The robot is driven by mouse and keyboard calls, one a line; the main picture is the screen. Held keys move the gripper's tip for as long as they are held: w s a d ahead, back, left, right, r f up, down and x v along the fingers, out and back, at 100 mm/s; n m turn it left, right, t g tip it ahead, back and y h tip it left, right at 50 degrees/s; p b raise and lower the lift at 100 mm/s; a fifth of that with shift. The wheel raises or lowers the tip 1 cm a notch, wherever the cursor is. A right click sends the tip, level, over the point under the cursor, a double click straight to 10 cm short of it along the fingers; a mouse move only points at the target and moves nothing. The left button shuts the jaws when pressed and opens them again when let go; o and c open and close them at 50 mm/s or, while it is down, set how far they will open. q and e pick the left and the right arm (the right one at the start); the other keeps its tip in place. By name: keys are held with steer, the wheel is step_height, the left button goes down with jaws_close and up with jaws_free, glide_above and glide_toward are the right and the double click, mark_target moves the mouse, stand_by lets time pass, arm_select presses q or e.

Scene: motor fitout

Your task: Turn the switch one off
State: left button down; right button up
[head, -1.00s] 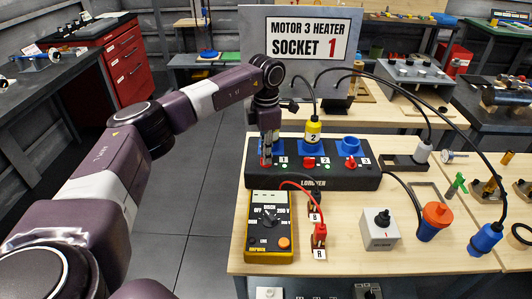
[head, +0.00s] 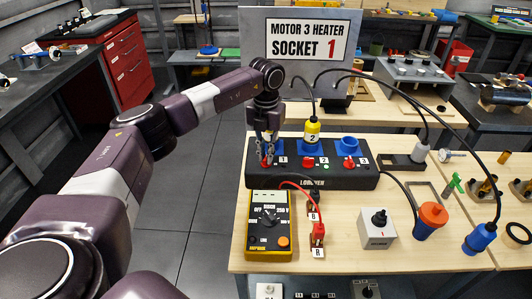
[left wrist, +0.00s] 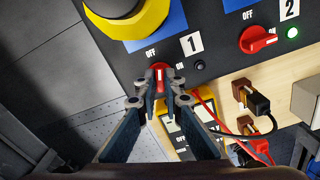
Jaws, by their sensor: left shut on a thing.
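The black switch box (head: 312,178) stands on the wooden bench with numbered red rotary switches. Switch one's red knob (left wrist: 160,70) is between my left gripper's (left wrist: 160,88) fingertips, which are shut on it. Its white mark points up in the left wrist view, towards the OFF side. The lamp (left wrist: 199,65) beside label 1 is dark. Switch two's knob (left wrist: 257,40) points towards ON, and its lamp (left wrist: 292,33) is green. In the head view my left gripper (head: 266,158) reaches down to the box's left end. The right gripper is out of view.
A yellow multimeter (head: 268,222) lies just in front of the box, with a red lead to a red plug (head: 318,234). A yellow plug (head: 312,133) with a cable stands in socket 2. A grey switch box (head: 376,230) is further right.

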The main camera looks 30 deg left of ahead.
arm_select(q)
steer(key=shift+w+r+n+p, duration=0.15)
steer(key=shift+n+p, duration=0.2)
steer(key=shift+n, duration=1.55)
steer(key=c, duration=2.1)
jaws_free()
step_height(320, 180, up, 12)
steer(key=shift+f, duration=0.1)
